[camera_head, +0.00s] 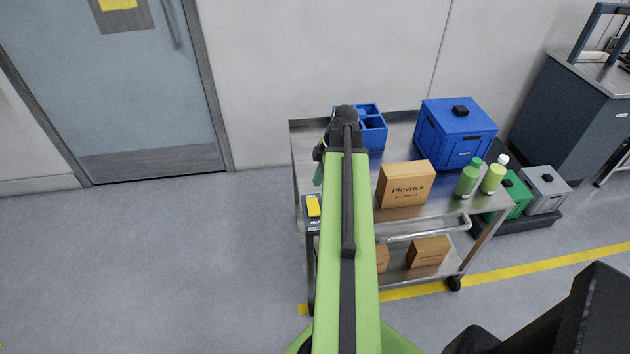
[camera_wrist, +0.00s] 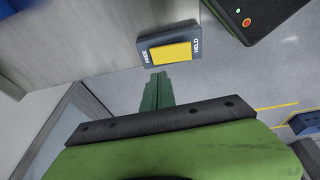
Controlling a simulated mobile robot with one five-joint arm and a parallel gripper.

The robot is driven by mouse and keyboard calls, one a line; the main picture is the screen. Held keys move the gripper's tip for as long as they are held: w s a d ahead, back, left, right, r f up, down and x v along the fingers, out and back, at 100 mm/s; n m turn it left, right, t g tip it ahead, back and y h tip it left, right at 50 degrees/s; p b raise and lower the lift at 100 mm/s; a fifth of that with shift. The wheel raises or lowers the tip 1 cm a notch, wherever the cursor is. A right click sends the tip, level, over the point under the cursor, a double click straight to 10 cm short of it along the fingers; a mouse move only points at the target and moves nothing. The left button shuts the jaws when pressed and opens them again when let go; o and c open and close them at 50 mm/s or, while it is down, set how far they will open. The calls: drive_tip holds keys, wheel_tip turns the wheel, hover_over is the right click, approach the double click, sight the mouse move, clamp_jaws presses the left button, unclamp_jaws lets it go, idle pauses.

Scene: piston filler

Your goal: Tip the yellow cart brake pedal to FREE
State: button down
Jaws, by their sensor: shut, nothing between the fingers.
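The yellow brake pedal (camera_head: 313,206) sits in a dark housing at the left front corner of the steel cart (camera_head: 405,226). In the wrist view the pedal (camera_wrist: 171,53) lies between the word FREE on its left and HELD on its right. I cannot tell which end is pressed down. My gripper (camera_wrist: 158,76) is shut and empty, its green fingertips just short of the pedal housing's lower edge in that view, nearer the FREE side. Whether they touch it is unclear. In the head view my arm hides part of the cart and most of the gripper.
On the cart top stand a blue divided bin (camera_head: 373,130), a Plovrick carton (camera_head: 405,184), a blue box (camera_head: 455,132) and green bottles (camera_head: 468,177). Cartons (camera_head: 428,251) lie on the lower shelf. A cart handle (camera_head: 425,230) sticks out in front. The floor left of the cart is clear.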

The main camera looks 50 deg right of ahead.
wheel_tip(320, 180, up, 6)
drive_tip(key=d+p, duration=0.2)
drive_tip(key=p, duration=0.2)
drive_tip(key=shift+s, duration=0.15)
drive_tip(key=w+a+n+g, duration=0.1)
drive_tip(key=w+a+n, duration=0.1)
drive_tip(key=w+a, duration=0.45)
drive_tip(key=w+a+n, duration=0.1)
drive_tip(key=w+a, duration=0.2)
drive_tip(key=a, duration=0.6)
drive_tip(key=w+a+n+g, duration=0.15)
drive_tip(key=w+a, duration=0.25)
drive_tip(key=a, duration=0.4)
drive_tip(key=s+a+f+m+h, duration=0.1)
drive_tip(key=a+m+h, duration=0.1)
drive_tip(key=a+m, duration=1.2)
drive_tip(key=a, duration=0.5)
drive_tip(key=shift+s+a, duration=0.15)
drive_tip(key=shift+a, duration=0.05)
